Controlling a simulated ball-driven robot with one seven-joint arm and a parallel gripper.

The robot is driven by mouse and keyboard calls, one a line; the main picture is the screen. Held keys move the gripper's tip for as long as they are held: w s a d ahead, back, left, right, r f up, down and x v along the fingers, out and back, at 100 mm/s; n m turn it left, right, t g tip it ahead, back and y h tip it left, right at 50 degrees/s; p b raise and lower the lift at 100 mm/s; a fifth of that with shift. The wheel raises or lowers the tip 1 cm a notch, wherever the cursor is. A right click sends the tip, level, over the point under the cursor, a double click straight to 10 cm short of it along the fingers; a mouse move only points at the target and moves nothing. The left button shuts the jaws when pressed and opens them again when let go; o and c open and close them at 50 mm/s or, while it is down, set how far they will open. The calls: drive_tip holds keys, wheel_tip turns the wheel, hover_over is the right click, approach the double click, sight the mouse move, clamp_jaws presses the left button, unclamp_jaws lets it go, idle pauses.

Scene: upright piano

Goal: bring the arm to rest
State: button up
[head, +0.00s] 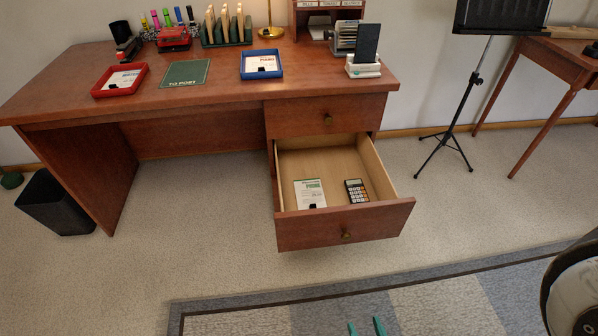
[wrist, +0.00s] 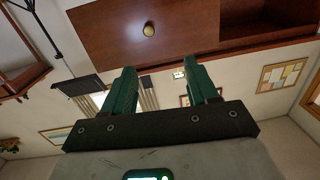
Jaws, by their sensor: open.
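My gripper (head: 366,328) shows at the bottom edge of the head view, as two teal fingertips set apart over the rug. In the wrist view the two green fingers (wrist: 166,92) stand apart with nothing between them, so it is open and empty. The wrist picture is turned over; the desk's drawer front with its round brass knob (wrist: 149,29) is beyond the fingers. The rest of my arm is mostly out of the head view.
The desk's lower drawer (head: 345,229) is pulled out, holding a white-and-green card (head: 310,193) and a calculator (head: 356,191). A red tray (head: 120,80), green mat (head: 186,73) and blue tray (head: 262,64) are on the desk (head: 60,90). A music stand (head: 470,110) stands right; a black bin (head: 55,203) left.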

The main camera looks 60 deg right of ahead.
drive_tip(key=w+a+r+n+g+y, duration=0.1)
drive_tip(key=w+a+n+g+y, duration=0.2)
drive_tip(key=w+n+y, duration=0.75)
wheel_tip(320, 180, up, 11)
drive_tip(key=d+m+g+y, duration=0.1)
drive_tip(key=m+g+y, duration=0.1)
drive_tip(key=g, duration=0.6)
wheel_tip(320, 180, up, 19)
drive_tip(key=s+p, duration=0.1)
drive_tip(key=p, duration=1.8)
drive_tip(key=shift+d+r+p, duration=0.15)
drive_tip(key=shift+p, duration=0.2)
